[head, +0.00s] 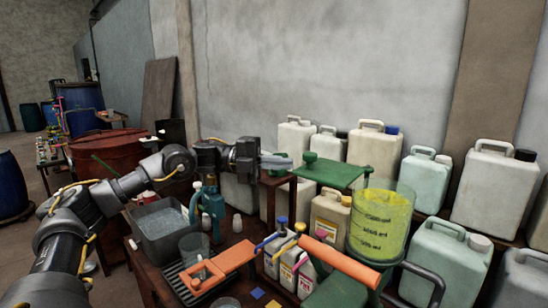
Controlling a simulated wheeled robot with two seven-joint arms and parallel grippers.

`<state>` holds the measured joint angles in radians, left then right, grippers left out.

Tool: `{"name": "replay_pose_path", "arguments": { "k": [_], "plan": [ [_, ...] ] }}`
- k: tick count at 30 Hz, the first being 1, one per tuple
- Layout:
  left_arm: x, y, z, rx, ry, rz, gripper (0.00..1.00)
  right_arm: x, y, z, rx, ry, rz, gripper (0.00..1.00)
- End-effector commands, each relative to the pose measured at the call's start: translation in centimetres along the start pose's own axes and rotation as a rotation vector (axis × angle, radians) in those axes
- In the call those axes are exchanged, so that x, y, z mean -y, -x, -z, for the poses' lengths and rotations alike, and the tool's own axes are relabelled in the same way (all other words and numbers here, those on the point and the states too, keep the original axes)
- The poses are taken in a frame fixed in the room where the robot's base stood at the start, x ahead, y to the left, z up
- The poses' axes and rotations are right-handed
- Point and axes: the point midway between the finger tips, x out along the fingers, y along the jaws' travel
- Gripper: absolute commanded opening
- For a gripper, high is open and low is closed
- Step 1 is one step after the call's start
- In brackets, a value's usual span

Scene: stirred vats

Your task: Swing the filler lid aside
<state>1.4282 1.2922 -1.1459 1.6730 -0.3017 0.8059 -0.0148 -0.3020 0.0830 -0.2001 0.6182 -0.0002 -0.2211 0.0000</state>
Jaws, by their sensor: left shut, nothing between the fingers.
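A clear cylindrical vat (381,222) holding yellow-green liquid stands right of centre. A flat green lid (335,174) with a raised green knob lies level at about the height of the vat's rim. It reaches left from the rim, and much of the vat's top looks uncovered. My left gripper (283,161) is shut and empty, pointing right. Its fingertips are just left of the knob and the lid's left end; whether they touch is unclear. My right gripper is out of view.
Several pale jugs (373,151) line the wall behind the vat. An orange bar (341,263) lies in front of it, and an orange clamp-like piece (218,268) is further left. A grey basin (163,229) and a teal bottle (211,209) stand below my left arm.

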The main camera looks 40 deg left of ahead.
Motion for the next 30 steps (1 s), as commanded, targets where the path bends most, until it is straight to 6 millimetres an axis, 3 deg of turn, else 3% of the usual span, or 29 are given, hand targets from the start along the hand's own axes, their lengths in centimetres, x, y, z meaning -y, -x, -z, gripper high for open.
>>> {"name": "replay_pose_path", "arguments": {
  "k": [8,12,18,30],
  "plan": [
    [0.5,-5.9,0.1,-0.004,0.001,0.0,0.0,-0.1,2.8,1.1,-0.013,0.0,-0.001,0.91],
    [0.5,-5.3,-1.9,0.004,0.0,0.001,0.0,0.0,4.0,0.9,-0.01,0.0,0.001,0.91],
    [0.2,-4.7,-3.5,0.002,0.001,0.002,0.0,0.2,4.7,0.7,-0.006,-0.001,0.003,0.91],
    [0.1,-4.6,-3.8,0.001,0.0,0.001,0.0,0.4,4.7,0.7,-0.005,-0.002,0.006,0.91]
  ]
}}
